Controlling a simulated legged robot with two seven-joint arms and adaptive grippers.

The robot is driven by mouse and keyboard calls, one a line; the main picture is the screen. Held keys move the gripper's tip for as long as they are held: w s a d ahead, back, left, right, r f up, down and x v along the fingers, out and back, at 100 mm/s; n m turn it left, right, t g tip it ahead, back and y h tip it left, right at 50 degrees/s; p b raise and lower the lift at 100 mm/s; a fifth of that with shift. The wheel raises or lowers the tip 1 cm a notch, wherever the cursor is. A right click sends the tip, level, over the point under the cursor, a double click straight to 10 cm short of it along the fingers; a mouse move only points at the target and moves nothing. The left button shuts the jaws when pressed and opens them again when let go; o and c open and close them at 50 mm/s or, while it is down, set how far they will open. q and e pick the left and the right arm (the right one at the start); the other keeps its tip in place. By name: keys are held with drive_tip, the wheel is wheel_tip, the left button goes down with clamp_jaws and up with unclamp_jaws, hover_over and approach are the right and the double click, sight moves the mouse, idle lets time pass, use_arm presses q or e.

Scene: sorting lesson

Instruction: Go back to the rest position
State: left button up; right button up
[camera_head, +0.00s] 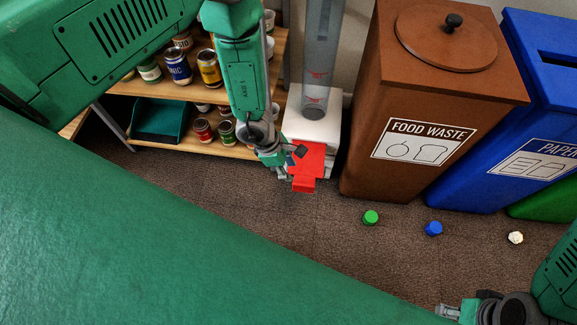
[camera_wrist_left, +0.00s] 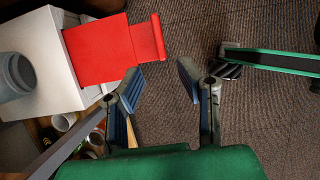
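My left gripper (camera_head: 290,156) hangs in front of the white box with the red part, near the shelf. In the left wrist view its two fingers (camera_wrist_left: 160,78) stand apart with only carpet between the tips, so it is open and empty. The left finger is close to the edge of the red part (camera_wrist_left: 115,50); I cannot tell whether they touch. My right gripper (camera_head: 450,311) shows only in part at the bottom right of the head view. Its fingers are too small and cut off to tell if it is open.
The white box (camera_head: 298,127) stands under a clear grey tube (camera_head: 322,60). A shelf (camera_head: 185,92) with several cans is behind my left arm. Brown (camera_head: 360,120) and blue (camera_head: 480,140) bins stand right. Green (camera_head: 371,217), blue (camera_head: 433,228) and white (camera_head: 515,237) small objects lie on the carpet.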

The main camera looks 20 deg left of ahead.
use_arm(q)
drive_tip(key=shift+a+r, duration=0.1)
drive_tip(key=shift+r, duration=0.1)
idle(0.4)
drive_tip(key=s+a+r+m+g+y+p, duration=0.2)
drive_tip(key=s+a+r+m+y, duration=0.25)
drive_tip(key=s, duration=0.45)
drive_tip(key=s+a+r+m+g+y+p, duration=0.1)
drive_tip(key=s+a+r+m+g+p, duration=0.15)
drive_tip(key=s+a+m, duration=0.45)
drive_tip(key=s+d+r+m+t+h+p, duration=0.1)
drive_tip(key=s+r+m+t+p, duration=0.3)
drive_tip(key=r+m, duration=0.6)
drive_tip(key=shift+s+r, duration=0.35)
drive_tip(key=shift+r, duration=0.15)
drive_tip(key=shift+w, duration=0.15)
